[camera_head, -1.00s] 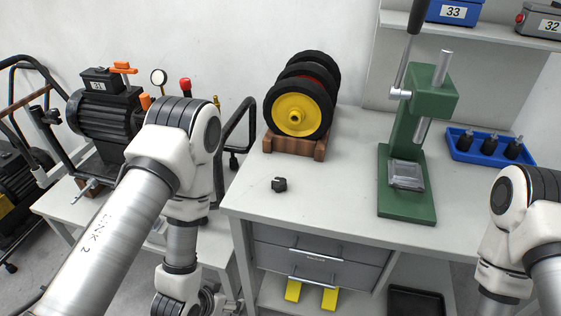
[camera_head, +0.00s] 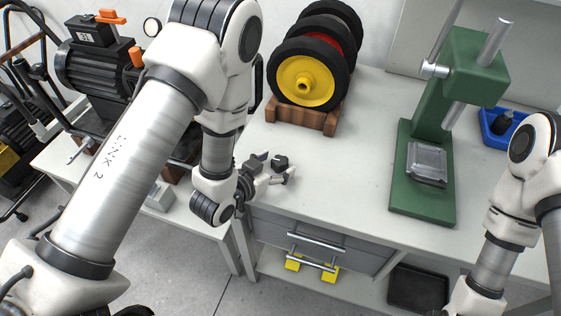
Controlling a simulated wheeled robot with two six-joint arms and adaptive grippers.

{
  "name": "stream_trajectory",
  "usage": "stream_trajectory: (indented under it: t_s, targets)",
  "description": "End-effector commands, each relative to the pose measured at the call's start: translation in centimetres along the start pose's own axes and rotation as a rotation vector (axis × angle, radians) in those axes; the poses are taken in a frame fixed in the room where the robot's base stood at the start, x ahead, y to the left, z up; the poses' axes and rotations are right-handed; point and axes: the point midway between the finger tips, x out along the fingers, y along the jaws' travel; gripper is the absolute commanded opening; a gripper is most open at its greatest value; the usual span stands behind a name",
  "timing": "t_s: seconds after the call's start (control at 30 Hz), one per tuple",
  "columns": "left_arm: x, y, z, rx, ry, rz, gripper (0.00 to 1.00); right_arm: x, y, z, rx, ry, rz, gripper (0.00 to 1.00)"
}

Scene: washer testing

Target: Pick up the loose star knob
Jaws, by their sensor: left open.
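The loose star knob (camera_head: 281,160) is a small black piece on the grey bench top, near its front left corner. My left gripper (camera_head: 276,166) reaches in from the left, low over the bench edge, with its jaws open. The knob shows at the fingertips, between or just beyond them; I cannot tell if they touch it. My right arm shows at the right edge, but its gripper is out of view.
Wheels with a yellow hub (camera_head: 306,82) stand in a wooden cradle (camera_head: 301,117) behind the knob. A green press (camera_head: 423,195) stands to the right, with a blue tray (camera_head: 493,138) beyond it. The bench between knob and press is clear.

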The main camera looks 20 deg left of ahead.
Motion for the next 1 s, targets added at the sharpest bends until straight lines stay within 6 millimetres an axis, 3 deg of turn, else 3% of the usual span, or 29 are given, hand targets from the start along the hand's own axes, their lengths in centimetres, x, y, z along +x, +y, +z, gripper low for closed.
stream_trajectory:
  t_s: [0.13, 0.33, 0.5, 0.83, 1.0]
  targets:
    - [1.7, 0.0, -0.2, 0.000, 0.001, -0.001, 0.73, -0.5, 0.0, 0.0, 0.000, 0.000, 0.000, 0.40]
    - [1.8, 0.0, -0.1, -0.001, 0.000, -0.001, 0.69, -0.4, 0.0, 0.0, 0.000, 0.000, 0.000, 0.40]
    - [1.8, 0.0, 0.0, -0.001, 0.000, -0.001, 0.09, -0.4, 0.0, 0.0, 0.000, 0.000, 0.000, 0.40]
    - [1.7, 0.0, -0.1, -0.001, -0.002, -0.001, 0.08, -0.5, 0.0, 0.0, 0.000, 0.000, 0.000, 0.40]
    - [1.3, 0.0, -1.2, 0.000, -0.001, -0.001, 0.08, -1.6, 0.0, 0.0, 0.000, 0.000, 0.000, 0.40]
